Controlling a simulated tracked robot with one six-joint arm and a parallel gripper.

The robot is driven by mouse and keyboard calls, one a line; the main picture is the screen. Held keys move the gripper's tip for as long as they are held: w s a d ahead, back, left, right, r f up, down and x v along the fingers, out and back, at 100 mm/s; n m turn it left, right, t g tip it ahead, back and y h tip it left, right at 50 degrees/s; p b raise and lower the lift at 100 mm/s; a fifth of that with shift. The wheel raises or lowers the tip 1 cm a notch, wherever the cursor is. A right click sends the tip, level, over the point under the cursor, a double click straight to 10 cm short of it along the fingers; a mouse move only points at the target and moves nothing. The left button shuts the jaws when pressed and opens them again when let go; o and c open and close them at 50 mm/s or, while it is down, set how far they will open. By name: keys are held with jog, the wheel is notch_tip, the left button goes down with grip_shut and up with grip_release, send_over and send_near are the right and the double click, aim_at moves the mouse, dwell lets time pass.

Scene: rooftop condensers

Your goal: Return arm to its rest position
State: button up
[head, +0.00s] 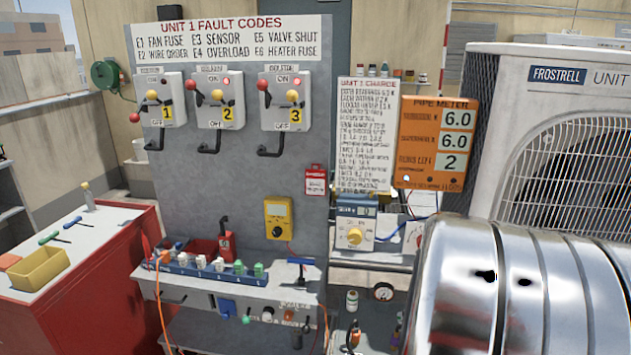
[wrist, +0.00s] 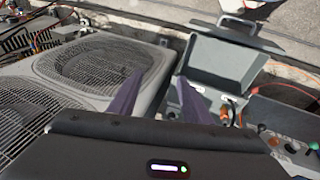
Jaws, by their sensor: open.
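My gripper (wrist: 160,76) shows in the wrist view. Its two dark purple fingers stand apart with nothing between them, so it is open and empty. Behind the fingers, a grey condenser with round fan grilles (wrist: 100,62) lies to the left. An open grey box with a raised lid (wrist: 222,62) lies to the right. I cannot tell how far the fingertips are from either one. In the head view the gripper does not show. A large shiny metal cylinder fills the lower right there and hides what is behind it.
In the head view, a grey panel (head: 240,170) carries three numbered switches. A shelf (head: 200,285) with small fittings is below it. A red cabinet (head: 75,280) with a yellow bin (head: 38,270) stands left. The Frostrell unit (head: 545,120) stands right, beside an orange pipe meter (head: 415,145).

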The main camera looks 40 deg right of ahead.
jog(key=w+a+r+n+t+y, duration=0.1)
jog(key=a+r, duration=0.4)
jog(key=a, duration=0.7)
jog(key=w+a+r+n+t+y, duration=0.2)
jog(key=w+a+r+n+t, duration=0.1)
jog(key=a, duration=1)
jog(key=w+a+r+n+t+y, duration=0.1)
jog(key=w+a+r+n, duration=0.3)
jog(key=a, duration=0.9)
notch_tip(320, 180, up, 3)
jog(key=shift+w+r+t, duration=0.2)
jog(key=shift+w+t, duration=0.3)
jog(key=shift+w, duration=0.6)
jog(key=shift+c, duration=0.6)
jog(key=shift+c, duration=1)
